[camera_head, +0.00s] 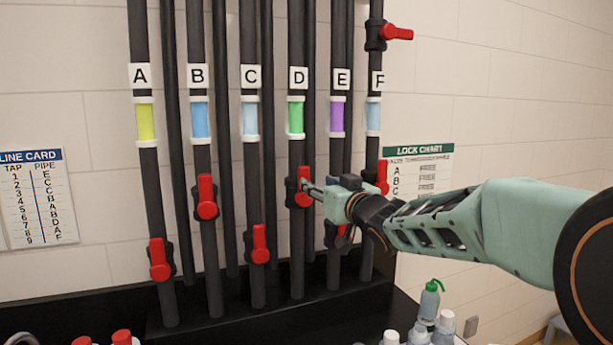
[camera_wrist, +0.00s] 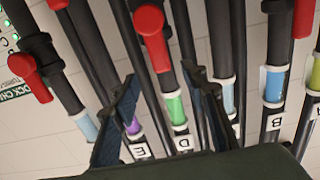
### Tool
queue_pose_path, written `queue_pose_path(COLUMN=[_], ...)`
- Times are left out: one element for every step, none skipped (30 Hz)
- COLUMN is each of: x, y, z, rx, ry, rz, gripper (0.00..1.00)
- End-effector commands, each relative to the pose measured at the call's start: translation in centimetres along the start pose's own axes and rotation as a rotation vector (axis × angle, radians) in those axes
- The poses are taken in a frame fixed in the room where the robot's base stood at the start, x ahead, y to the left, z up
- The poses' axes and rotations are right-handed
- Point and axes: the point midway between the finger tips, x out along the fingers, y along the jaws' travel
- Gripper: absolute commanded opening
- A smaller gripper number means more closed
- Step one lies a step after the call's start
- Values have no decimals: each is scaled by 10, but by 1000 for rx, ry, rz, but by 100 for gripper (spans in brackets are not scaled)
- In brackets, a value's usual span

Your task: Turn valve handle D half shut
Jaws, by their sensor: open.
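Pipe D (camera_head: 297,232) carries a white D label (camera_head: 298,77) and a green band (camera_head: 296,117). Its red valve handle D (camera_head: 304,178) points along the pipe, nearly upright. In the wrist view handle D (camera_wrist: 156,45) lies along its pipe, above the green band (camera_wrist: 176,108). My gripper (camera_head: 313,189) is at handle D from the right, its fingertips overlapping the handle's edge. In the wrist view my gripper (camera_wrist: 161,74) is open, with one finger on each side of the handle's end. I cannot tell whether either finger touches it.
Red handles on pipes B (camera_head: 206,196), C (camera_head: 260,243) and A (camera_head: 158,258) stand left of D. Handle E (camera_head: 343,238) is partly hidden behind my gripper. Pipe F has an upper handle (camera_head: 398,33) pointing sideways and a lower one (camera_head: 382,178). Bottles (camera_head: 430,299) stand below my arm.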

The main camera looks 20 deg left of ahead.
Motion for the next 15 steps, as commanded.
queue_pose_path(x=[9,14,20,25,30,36,41,46,52,56,60,64,68,71,74], y=[0,0,-1,-1,0,-1,0,0,0,0,0,0,0,0,0], z=[0,0,0,0,0,0,-1,0,0,0,0,0,-1,0,0], rx=[2,3,2,1,1,2,2,1,0,0,0,-1,-1,-1,-2], ry=[-1,-2,-2,-2,-2,-2,-2,-3,-3,-2,-3,-2,-2,-3,-3], rz=[-1,-1,-1,-1,-1,-1,-1,0,0,-1,0,1,1,1,1], gripper=[41,41,41,41,41,41,41,41,41,41,41,41,41,41,41])
